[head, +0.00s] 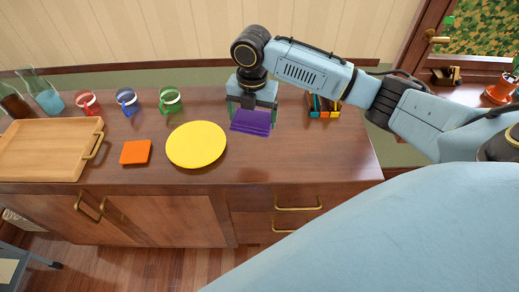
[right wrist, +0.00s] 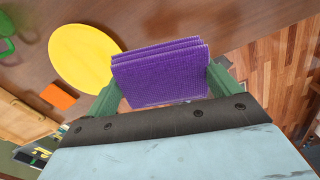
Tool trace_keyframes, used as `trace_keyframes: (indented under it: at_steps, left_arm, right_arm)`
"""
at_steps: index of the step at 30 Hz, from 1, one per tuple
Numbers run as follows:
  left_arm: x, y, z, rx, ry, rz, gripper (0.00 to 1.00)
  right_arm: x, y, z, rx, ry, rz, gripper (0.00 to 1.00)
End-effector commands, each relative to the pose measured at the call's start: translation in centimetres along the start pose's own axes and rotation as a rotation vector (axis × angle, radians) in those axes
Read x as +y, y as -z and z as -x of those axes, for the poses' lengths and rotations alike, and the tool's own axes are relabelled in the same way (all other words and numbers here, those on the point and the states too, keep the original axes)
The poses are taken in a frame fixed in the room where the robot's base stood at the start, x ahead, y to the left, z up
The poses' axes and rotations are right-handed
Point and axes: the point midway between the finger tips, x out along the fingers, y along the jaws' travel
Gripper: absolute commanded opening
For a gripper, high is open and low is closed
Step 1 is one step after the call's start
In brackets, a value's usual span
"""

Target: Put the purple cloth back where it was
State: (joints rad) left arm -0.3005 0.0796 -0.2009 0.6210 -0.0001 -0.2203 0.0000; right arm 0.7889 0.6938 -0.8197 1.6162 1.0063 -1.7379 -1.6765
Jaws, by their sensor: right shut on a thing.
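The purple cloth (head: 251,122) is folded in layers and held between the green fingers of my right gripper (head: 252,108). In the right wrist view the cloth (right wrist: 161,75) fills the space between the two fingertips, and the gripper is shut on it. In the head view it is over the sideboard top, right of the yellow plate. I cannot tell whether its lower edge touches the wood. An orange folded cloth (head: 136,152) lies flat on the sideboard, left of the yellow plate (head: 197,145). My left gripper is not in view.
A wooden tray (head: 42,178) is at the left. Red (head: 88,103), blue (head: 126,102) and green (head: 170,100) mugs stand along the back. A small holder with coloured items (head: 323,106) stands behind my right arm. The sideboard (head: 300,160) is clear at front right.

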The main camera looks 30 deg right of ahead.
Motion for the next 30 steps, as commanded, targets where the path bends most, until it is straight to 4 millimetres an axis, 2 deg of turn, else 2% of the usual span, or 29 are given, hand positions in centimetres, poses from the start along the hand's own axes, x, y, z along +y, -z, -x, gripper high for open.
trace_keyframes:
  at_steps: [6,12,16,24,30]
  left_arm:
    - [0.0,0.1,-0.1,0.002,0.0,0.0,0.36]
    - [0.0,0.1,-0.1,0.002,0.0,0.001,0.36]
    - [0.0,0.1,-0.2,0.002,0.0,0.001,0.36]
    - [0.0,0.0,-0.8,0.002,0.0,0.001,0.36]
    - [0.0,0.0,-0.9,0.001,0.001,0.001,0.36]
  right_arm:
    - [-0.8,-1.4,-1.7,-0.002,0.009,0.394,0.7]
    - [-1.2,-2.0,-2.5,-0.001,0.014,0.608,0.7]
    - [-1.3,-2.1,-3.5,-0.001,0.015,0.659,0.7]
    - [-1.5,-2.1,-8.3,0.0,0.017,0.664,0.7]
    - [-1.5,-2.2,-9.8,-0.002,0.017,0.665,0.7]
